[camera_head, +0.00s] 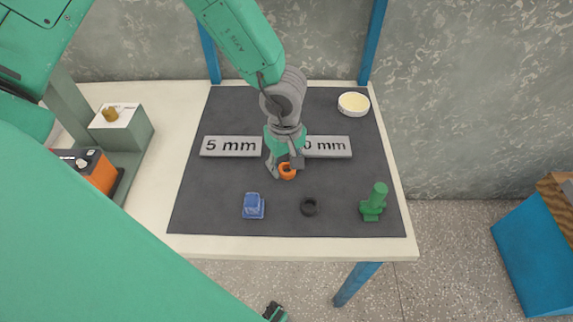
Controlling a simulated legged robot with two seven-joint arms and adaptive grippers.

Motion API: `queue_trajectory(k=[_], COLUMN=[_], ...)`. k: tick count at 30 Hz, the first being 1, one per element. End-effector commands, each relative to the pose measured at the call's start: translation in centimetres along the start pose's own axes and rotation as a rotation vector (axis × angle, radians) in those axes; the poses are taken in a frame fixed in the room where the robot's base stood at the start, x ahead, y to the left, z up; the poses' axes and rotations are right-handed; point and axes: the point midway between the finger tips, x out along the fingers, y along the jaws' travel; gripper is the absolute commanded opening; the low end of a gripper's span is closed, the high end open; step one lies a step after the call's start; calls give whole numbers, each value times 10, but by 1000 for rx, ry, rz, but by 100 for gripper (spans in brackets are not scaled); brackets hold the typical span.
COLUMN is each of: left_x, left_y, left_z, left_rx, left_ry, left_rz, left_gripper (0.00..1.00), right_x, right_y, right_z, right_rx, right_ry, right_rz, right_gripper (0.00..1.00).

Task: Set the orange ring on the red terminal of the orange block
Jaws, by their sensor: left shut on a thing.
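The orange ring (287,172) is at the fingertips of my left gripper (285,163), over the dark mat on the table. My left gripper is shut on the ring; whether the ring still touches the mat I cannot tell. The orange block (99,174), with a black top, stands at the left on a grey-green base. My own green body part hides the front and lower left of the block.
A 5 mm plate (231,146) and a partly hidden second plate (330,147) lie on the mat (200,205). A grey box with a brass knob (111,114) stands behind the block.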

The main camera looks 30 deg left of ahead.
Motion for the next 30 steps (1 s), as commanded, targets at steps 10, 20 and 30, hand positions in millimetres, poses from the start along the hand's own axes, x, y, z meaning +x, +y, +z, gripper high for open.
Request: queue_trajectory(k=[10, 20, 30], left_x=[3, 6, -4], left_y=[1, 0, 0], left_z=[0, 1, 2], left_rx=[2, 2, 1], left_ry=[1, -4, -3], left_rz=[1, -1, -1], left_gripper=[23, 44, 44], right_x=[-1, -1, -1], right_y=[0, 0, 0], right_z=[0, 0, 0], right_rx=[0, 0, 0], right_ry=[1, 1, 0], right_rz=[0, 0, 0], right_gripper=[48, 48, 48])
